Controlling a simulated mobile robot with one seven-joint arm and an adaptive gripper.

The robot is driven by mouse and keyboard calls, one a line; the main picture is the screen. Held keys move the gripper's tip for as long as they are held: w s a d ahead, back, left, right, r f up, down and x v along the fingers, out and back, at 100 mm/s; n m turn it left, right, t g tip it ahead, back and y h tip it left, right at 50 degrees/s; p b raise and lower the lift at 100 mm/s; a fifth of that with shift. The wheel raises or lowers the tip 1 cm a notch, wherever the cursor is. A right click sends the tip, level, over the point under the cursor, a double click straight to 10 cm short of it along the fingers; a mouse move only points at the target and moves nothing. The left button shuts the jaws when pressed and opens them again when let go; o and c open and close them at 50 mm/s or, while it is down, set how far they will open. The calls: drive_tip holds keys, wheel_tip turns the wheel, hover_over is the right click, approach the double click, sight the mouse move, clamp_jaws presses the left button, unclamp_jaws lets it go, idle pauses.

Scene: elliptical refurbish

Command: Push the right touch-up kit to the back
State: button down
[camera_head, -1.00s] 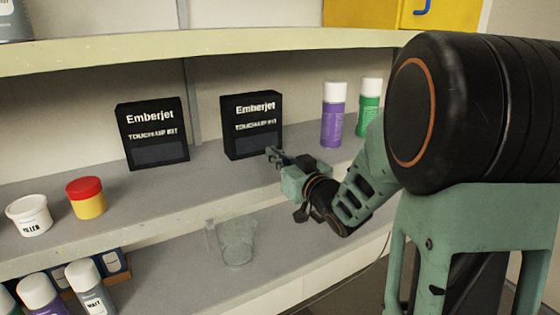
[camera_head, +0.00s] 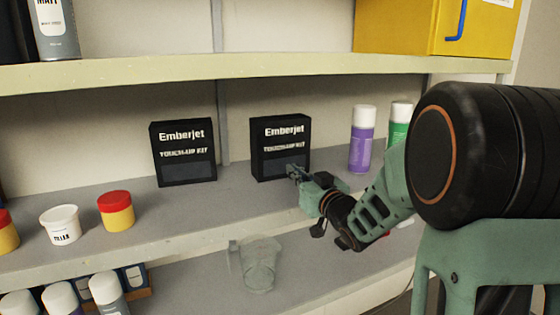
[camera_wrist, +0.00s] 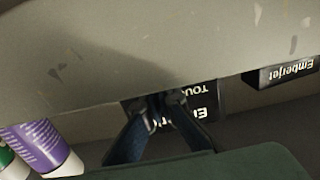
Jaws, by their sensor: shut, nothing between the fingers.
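The right touch-up kit (camera_head: 280,145) is a black box with white "Emberjet" lettering, upright on the middle shelf. The left touch-up kit (camera_head: 184,150) looks the same and stands to its left. My gripper (camera_head: 293,170) is shut and empty, at the lower right part of the right kit's front face; it looks to be touching or very near it. In the wrist view, my fingertips (camera_wrist: 163,99) overlap the right kit (camera_wrist: 205,97), and the left kit (camera_wrist: 285,73) shows at the right edge. The fingers hide part of the right kit's face.
A purple spray can (camera_head: 361,142) and a green one (camera_head: 400,125) stand right of the right kit, near my arm. A white tub (camera_head: 61,226) and a red-lidded yellow jar (camera_head: 116,212) are at left. A clear jug (camera_head: 260,265) stands on the shelf below. The upper shelf (camera_head: 230,66) runs overhead.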

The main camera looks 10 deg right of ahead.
sight(285, 162)
drive_tip(key=shift+b+x, duration=0.35)
drive_tip(key=shift+x, duration=1.8)
drive_tip(key=shift+a, duration=0.15)
drive_tip(key=shift+w+r, duration=0.1)
drive_tip(key=shift+r, duration=0.15)
